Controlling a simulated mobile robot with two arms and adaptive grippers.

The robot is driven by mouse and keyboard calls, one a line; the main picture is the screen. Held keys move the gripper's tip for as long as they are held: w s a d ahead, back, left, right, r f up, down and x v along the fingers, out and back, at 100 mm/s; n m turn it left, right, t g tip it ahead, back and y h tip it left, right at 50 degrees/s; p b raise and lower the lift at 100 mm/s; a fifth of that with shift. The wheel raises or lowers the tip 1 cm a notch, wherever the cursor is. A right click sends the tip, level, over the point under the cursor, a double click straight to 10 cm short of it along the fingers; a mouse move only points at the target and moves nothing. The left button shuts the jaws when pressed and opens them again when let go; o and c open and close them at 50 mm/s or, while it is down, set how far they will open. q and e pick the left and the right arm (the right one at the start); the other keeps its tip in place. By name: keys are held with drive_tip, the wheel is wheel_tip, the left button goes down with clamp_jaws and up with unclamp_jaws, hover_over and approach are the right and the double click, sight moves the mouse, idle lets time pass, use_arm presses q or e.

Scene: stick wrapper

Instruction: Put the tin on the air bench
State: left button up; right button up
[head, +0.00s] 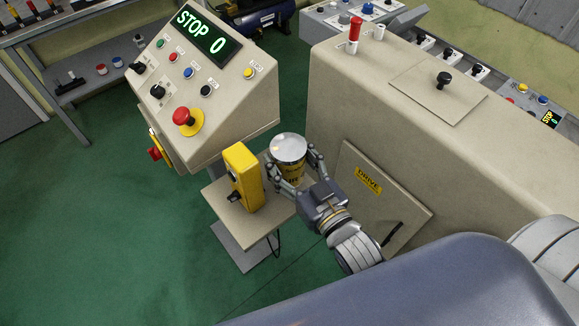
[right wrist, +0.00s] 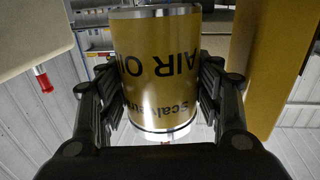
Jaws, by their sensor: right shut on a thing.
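The tin (head: 288,149) is upright with a silver lid and a yellow body. In the right wrist view the tin (right wrist: 158,75) shows the dark words "AIR OIL", upside down. My right gripper (head: 291,160) is shut on it, with fingers on both sides. The tin is over or beside the back right part of a small beige stand (head: 246,222); I cannot tell whether it touches. No label in view names the air bench, so I cannot tell which surface it is. My left gripper is not in view.
A yellow box (head: 243,177) stands on the small stand, close left of the tin. A console (head: 215,110) reading "STOP 0" is behind. A large beige cabinet (head: 345,105) is on the right. A bench (head: 78,92) with knobs is at the upper left. Green floor (head: 110,230) is clear.

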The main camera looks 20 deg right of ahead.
sight(297, 179)
drive_tip(key=shift+f, duration=1.45)
drive_tip(key=shift+f, duration=0.15)
drive_tip(key=o, duration=1.4)
drive_tip(key=shift+f, duration=0.1)
drive_tip(key=shift+c, duration=0.2)
drive_tip(key=shift+s, duration=0.15)
drive_tip(key=s+d+b, duration=0.2)
drive_tip(key=s+b, duration=0.1)
drive_tip(key=s, duration=0.8)
drive_tip(key=shift+s+d+r, duration=0.15)
drive_tip(key=shift+s+r, duration=0.05)
drive_tip(key=shift+s, duration=0.1)
